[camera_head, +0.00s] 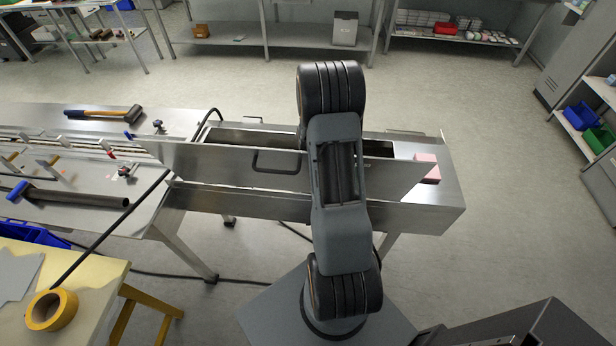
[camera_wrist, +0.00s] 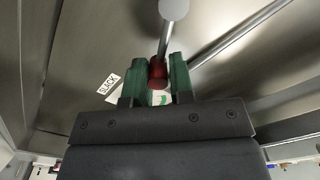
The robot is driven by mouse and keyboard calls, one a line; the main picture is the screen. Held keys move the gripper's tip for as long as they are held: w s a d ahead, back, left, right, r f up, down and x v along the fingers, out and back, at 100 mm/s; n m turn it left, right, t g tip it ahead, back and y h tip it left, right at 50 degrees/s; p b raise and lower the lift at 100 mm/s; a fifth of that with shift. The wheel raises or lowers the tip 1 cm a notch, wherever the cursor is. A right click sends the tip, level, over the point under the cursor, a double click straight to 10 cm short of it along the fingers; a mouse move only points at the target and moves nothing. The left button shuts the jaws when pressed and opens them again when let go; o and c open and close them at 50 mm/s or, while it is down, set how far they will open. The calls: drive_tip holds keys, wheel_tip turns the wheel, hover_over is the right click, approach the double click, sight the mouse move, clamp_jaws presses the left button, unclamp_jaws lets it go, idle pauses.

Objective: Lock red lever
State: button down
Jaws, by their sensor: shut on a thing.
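The red lever (camera_wrist: 158,73) shows in the wrist view as a dark red grip on a metal rod. The rod runs up the picture to a pale round end. My gripper (camera_wrist: 157,65) has green fingers on either side of the red part and is shut on it. Whether the lever sits in its locked position cannot be told. In the head view my arm and the machine's raised panel hide the gripper and the lever.
A white label reading "BLACK" (camera_wrist: 108,86) lies left of the fingers. A second metal rod (camera_wrist: 238,36) runs to the right. Metal walls enclose the gripper. In the head view, the raised panel (camera_head: 225,163) has a handle, and a pink block (camera_head: 428,167) sits at its right end.

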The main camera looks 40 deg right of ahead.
drive_tip(key=shift+s+a, duration=0.1)
drive_tip(key=shift+s, duration=0.1)
drive_tip(key=c, duration=1.1)
unclamp_jaws()
wheel_tip(320, 180, up, 14)
drive_tip(key=shift+f+b, duration=0.1)
drive_tip(key=shift+b, duration=0.55)
